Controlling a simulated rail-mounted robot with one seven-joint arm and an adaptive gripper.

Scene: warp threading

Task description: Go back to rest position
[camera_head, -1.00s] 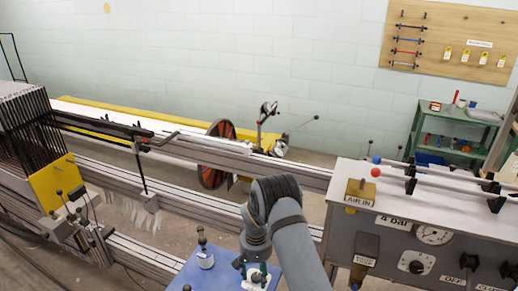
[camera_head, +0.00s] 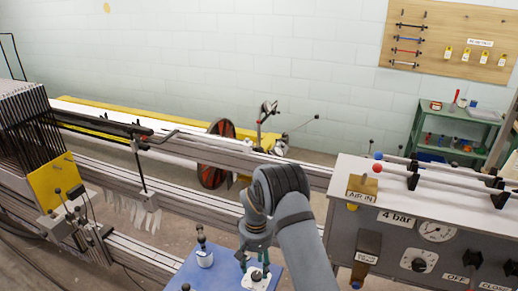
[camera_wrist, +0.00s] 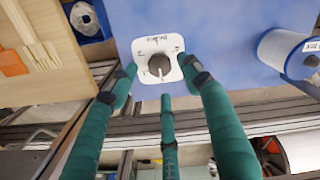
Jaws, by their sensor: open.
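My gripper (camera_head: 254,268) is open above the front end of the blue table (camera_head: 196,272). In the wrist view my gripper (camera_wrist: 163,82) has its teal fingers spread around a white rounded-square plate (camera_wrist: 147,47) with a grey knob (camera_wrist: 159,64). The knob sits between the fingertips with nothing visibly gripped. I cannot tell whether a finger touches the plate. The white plate also shows under the fingers in the head view (camera_head: 257,281).
A white labelled spool-like item (camera_head: 204,257) stands on the blue table left of my gripper. The grey control box (camera_head: 420,235) with gauge and knobs is close on the right. The loom's rails (camera_head: 200,150) run behind. A green shelf (camera_head: 455,133) stands at the back right.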

